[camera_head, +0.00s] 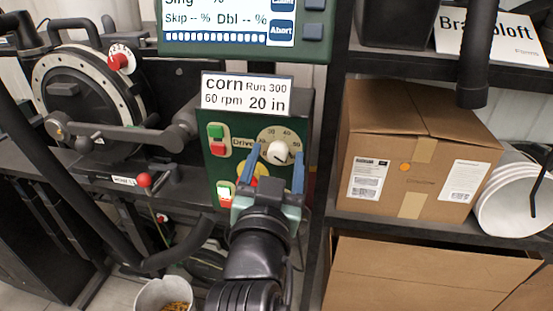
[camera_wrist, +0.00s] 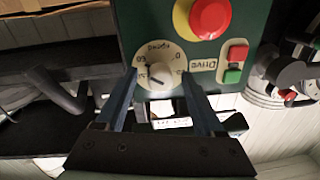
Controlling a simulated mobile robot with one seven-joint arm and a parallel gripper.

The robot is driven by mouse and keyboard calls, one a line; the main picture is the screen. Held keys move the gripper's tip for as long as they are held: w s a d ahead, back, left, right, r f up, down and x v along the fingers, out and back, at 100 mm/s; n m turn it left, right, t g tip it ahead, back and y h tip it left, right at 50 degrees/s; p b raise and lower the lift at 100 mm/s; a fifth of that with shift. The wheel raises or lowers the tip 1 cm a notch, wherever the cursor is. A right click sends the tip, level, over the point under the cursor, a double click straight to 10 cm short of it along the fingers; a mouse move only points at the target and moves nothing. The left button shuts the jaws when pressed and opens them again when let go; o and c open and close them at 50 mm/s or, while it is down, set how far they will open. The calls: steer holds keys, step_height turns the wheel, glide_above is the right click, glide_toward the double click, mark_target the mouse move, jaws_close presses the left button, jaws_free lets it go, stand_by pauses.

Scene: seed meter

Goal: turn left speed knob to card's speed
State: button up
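The white speed knob (camera_head: 279,152) sits on a dark green panel, in a numbered dial beside the label "Drive". Its dark mark appears to point down and right in the head view. The knob also shows in the wrist view (camera_wrist: 160,75). The card (camera_head: 247,94) above the panel reads "corn, Run 300, 60 rpm, 20 in". My gripper (camera_head: 276,166) is open, its two blue fingers spread on either side of the knob. In the wrist view my gripper (camera_wrist: 161,82) shows a gap beside the knob; contact is not evident.
A red and yellow stop button (camera_wrist: 207,17) and a red and green switch pair (camera_wrist: 235,63) are close by on the panel. A display (camera_head: 245,25) hangs above the card. A large wheel (camera_head: 88,100) with a crank stands left; shelved boxes (camera_head: 415,150) stand right.

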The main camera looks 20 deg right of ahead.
steer(key=p+v, duration=0.4)
steer(key=v, duration=0.9)
stand_by(0.5)
